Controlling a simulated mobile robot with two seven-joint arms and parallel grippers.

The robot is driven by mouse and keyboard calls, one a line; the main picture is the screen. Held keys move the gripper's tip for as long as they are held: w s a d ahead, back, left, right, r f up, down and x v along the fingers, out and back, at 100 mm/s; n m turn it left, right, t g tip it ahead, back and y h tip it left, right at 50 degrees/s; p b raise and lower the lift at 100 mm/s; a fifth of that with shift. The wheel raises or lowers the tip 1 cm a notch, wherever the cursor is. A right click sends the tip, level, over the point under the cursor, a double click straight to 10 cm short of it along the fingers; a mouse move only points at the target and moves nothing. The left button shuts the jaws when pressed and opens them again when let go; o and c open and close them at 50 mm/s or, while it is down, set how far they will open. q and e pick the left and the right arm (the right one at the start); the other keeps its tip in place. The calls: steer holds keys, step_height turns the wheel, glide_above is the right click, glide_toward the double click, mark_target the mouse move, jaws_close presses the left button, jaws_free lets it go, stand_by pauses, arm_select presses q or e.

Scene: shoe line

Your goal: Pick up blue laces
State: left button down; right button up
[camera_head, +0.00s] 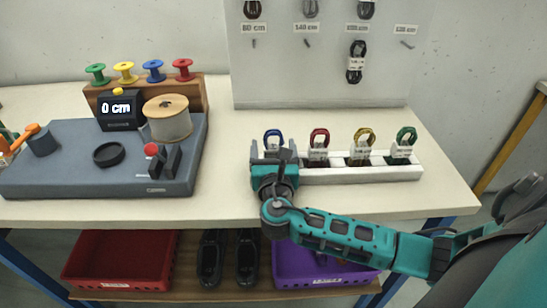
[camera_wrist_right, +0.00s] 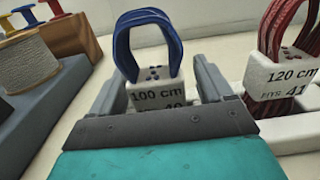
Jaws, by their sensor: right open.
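The blue laces (camera_head: 273,136) are a looped bundle standing in the leftmost slot of a white rack (camera_head: 350,175) on the table. In the right wrist view the blue laces (camera_wrist_right: 146,32) rise from a white tag (camera_wrist_right: 156,92) reading 100 cm. My right gripper (camera_head: 272,155) is at the left end of the rack, at the blue laces. Its fingers also show in the right wrist view (camera_wrist_right: 160,88), open, one on each side of the tag, with gaps between. The lower part of the bundle is hidden by the gripper. My left gripper is not in view.
Red laces (camera_head: 319,138), yellow laces (camera_head: 364,137) and green laces (camera_head: 406,135) stand to the right in the same rack. A grey machine base (camera_head: 60,180) with a spool (camera_head: 168,118) fills the table's left. A pegboard (camera_head: 290,75) with hanging laces stands behind.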

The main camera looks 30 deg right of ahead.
steer(key=shift+c, duration=0.5)
steer(key=c, duration=0.9)
steer(key=shift+r, duration=0.1)
